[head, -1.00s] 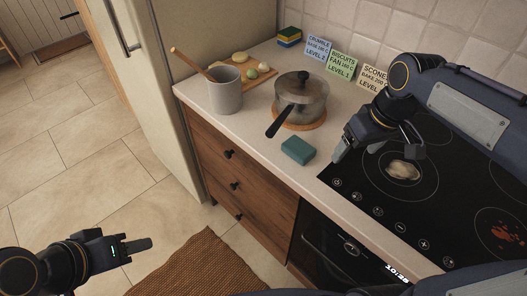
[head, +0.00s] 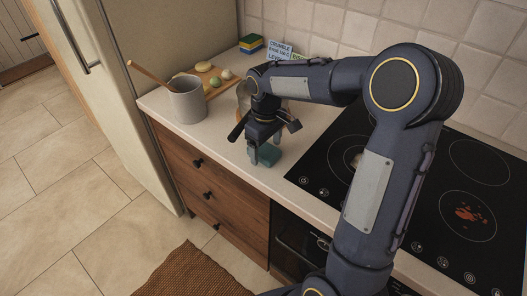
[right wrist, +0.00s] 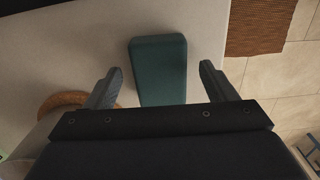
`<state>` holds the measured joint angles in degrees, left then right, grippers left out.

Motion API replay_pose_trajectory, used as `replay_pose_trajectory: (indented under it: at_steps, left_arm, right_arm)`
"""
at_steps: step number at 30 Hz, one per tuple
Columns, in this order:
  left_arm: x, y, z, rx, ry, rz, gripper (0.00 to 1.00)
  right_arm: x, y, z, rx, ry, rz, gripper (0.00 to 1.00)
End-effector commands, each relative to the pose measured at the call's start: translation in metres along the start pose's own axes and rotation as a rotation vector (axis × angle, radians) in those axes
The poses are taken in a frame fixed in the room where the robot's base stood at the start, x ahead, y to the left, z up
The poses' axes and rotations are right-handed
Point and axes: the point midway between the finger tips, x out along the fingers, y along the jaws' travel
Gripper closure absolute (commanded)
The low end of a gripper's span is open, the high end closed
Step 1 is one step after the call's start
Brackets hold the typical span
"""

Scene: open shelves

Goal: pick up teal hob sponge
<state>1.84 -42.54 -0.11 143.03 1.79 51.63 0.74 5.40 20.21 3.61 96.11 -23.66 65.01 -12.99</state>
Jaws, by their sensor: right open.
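The teal hob sponge (head: 268,154) lies on the pale counter just left of the hob in the head view, partly hidden by my right gripper (head: 264,156). In the right wrist view the sponge (right wrist: 158,70) is a teal block between the two open fingers of my right gripper (right wrist: 160,86), with a gap on each side and its far end reaching beyond the fingertips. I cannot tell how far above the counter the fingertips are. My left gripper is not in view.
The black hob (head: 310,172) lies to the right. A yellow-green-blue sponge stack (head: 251,44) stands at the back.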

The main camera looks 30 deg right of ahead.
Motion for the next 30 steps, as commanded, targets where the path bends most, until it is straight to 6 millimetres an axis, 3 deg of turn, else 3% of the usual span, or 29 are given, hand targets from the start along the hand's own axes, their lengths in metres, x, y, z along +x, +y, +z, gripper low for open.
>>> replay_pose_trajectory:
  at_steps: [3, 10, 21, 30]
  left_arm:
    - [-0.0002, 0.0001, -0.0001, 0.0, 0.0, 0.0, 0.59]
    - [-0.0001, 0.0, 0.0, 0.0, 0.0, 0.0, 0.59]
    - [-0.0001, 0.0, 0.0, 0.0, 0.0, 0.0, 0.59]
    - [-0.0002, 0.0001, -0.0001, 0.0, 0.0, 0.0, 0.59]
  right_arm:
    - [0.0092, -0.0001, 0.0005, 0.001, -0.001, -0.001, 0.22]
    - [0.0101, 0.0, 0.0001, 0.002, 0.001, 0.0, 0.22]
    - [0.0097, -0.0001, 0.0, 0.001, 0.001, 0.0, 0.69]
    - [0.0074, 0.0, -0.0001, 0.001, 0.002, 0.0, 0.7]
